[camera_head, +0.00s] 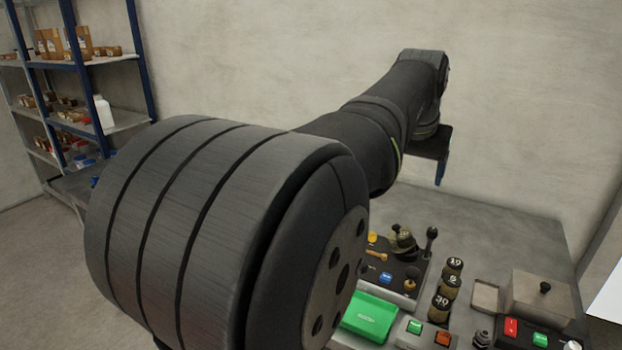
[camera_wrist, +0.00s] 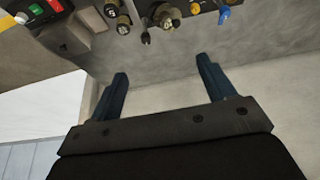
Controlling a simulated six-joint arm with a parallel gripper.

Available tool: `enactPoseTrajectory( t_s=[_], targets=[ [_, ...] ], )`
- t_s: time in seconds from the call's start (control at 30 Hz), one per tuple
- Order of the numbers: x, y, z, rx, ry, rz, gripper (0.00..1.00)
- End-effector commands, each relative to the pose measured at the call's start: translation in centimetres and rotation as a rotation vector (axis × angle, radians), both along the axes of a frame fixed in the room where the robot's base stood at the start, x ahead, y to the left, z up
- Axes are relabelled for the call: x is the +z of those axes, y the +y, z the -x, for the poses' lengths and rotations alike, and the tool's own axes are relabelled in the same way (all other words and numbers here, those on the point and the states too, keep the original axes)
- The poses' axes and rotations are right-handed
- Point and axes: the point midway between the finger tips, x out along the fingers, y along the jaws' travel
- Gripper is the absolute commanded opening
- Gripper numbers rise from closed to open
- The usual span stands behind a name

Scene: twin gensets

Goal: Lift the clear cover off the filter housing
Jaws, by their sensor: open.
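A grey-beige box with a black knob on top (camera_head: 540,297) stands at the right of the bench in the head view. It may be the clear cover on the filter housing, but I cannot tell; no plainly see-through cover shows. A box-like shape (camera_wrist: 72,36) at the upper left of the wrist view may be the same thing. My gripper (camera_wrist: 163,70) is open with nothing between its two blue fingers. In the head view it is partly hidden by my arm, above the back of the bench and apart from the box.
A shelf rack (camera_head: 75,65) stands at the left. My arm hides the bench's left part.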

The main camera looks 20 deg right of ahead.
Motion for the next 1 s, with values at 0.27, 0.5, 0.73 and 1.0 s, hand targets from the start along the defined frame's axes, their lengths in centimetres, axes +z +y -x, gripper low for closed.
enactPoseTrajectory(
  t_s=[0.27,0.5,0.73,1.0],
  targets=[
    [-1.5,0.1,-1.0,-0.005,0.042,0.011,0.75],
    [-8.4,1.1,-6.4,-0.020,0.241,0.152,0.75],
    [-12.1,2.6,-10.3,-0.007,0.331,0.304,0.75],
    [-15.2,0.9,-10.6,-0.008,0.343,0.326,0.75]
  ],
)
